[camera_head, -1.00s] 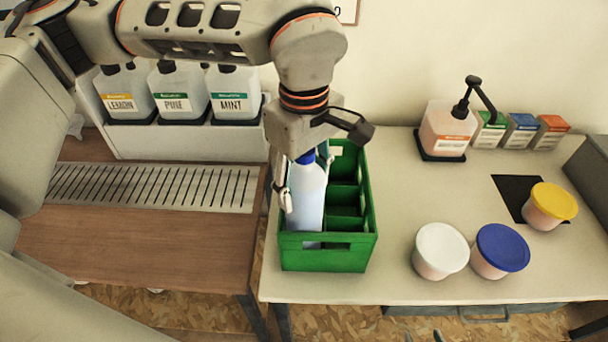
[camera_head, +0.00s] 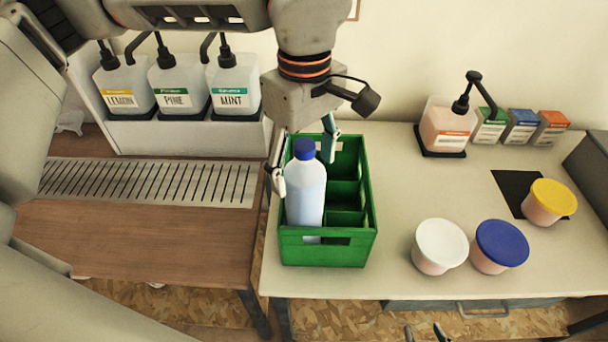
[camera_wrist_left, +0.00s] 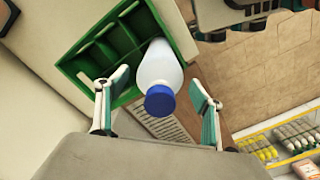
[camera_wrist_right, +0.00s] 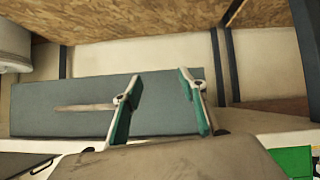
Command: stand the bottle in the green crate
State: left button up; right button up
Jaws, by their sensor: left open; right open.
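The white bottle (camera_head: 305,192) with a blue cap stands upright in the front-left part of the green crate (camera_head: 322,252). In the left wrist view the bottle (camera_wrist_left: 158,68) rises from a compartment of the crate (camera_wrist_left: 185,28), its cap toward the camera. My left gripper (camera_head: 305,160) is open above and around the bottle, one finger on each side, with gaps visible in the left wrist view (camera_wrist_left: 158,100). My right gripper (camera_wrist_right: 158,85) is open and empty, low in front of the bench; only its fingertips (camera_head: 424,334) show at the head view's bottom edge.
White, blue and yellow-lidded tubs (camera_head: 440,246) (camera_head: 501,246) (camera_head: 551,202) stand right of the crate. A pink pump bottle (camera_head: 447,127) and small boxes (camera_head: 522,126) are at the back. Lemon, pine and mint dispensers (camera_head: 180,88) stand at left. Bench between crate and tubs is clear.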

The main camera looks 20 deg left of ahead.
pick_arm(q)
notch_tip(320, 180, up, 8)
jog(key=shift+r, duration=0.25)
dwell(0.5)
